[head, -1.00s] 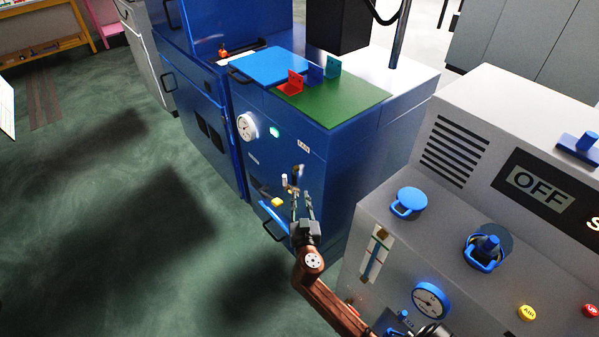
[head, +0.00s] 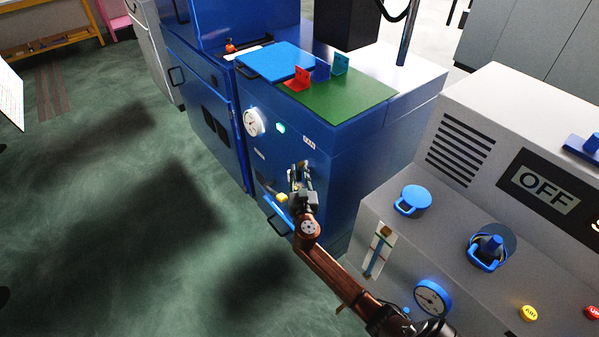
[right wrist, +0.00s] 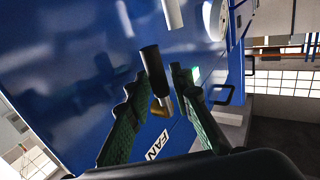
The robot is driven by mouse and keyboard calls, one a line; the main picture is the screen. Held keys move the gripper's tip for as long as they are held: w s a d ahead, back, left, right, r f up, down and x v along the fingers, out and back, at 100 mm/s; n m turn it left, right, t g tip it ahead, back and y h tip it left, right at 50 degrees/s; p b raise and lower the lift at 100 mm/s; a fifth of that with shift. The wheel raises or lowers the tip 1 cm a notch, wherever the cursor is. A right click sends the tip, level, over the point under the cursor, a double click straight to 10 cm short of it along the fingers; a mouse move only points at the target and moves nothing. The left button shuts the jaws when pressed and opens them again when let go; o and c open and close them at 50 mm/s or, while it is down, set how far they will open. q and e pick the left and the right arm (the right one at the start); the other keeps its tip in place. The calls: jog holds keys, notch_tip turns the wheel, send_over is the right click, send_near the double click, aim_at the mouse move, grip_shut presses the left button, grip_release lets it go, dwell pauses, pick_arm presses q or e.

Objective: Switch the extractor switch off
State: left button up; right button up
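The blue cabinet (head: 345,165) bears a FAN label (head: 309,144), which also shows in the right wrist view (right wrist: 157,146). A small switch lever with a black grip (right wrist: 151,62) and a brass-coloured end (right wrist: 161,106) stands out from the panel. In the head view it is largely hidden behind my fingers. My right gripper (head: 301,182) is at the cabinet front, below the FAN label. In the right wrist view its green-padded fingers (right wrist: 164,85) are apart, with the lever between them. I cannot tell whether either finger touches it. My left gripper is not in view.
A pale cylinder (right wrist: 172,13) stands out near the lever. A grey console (head: 455,225) with blue knobs stands close on the right. Open floor lies left.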

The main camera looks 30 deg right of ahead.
grip_shut()
jog(key=shift+f, duration=0.1)
dwell(0.3)
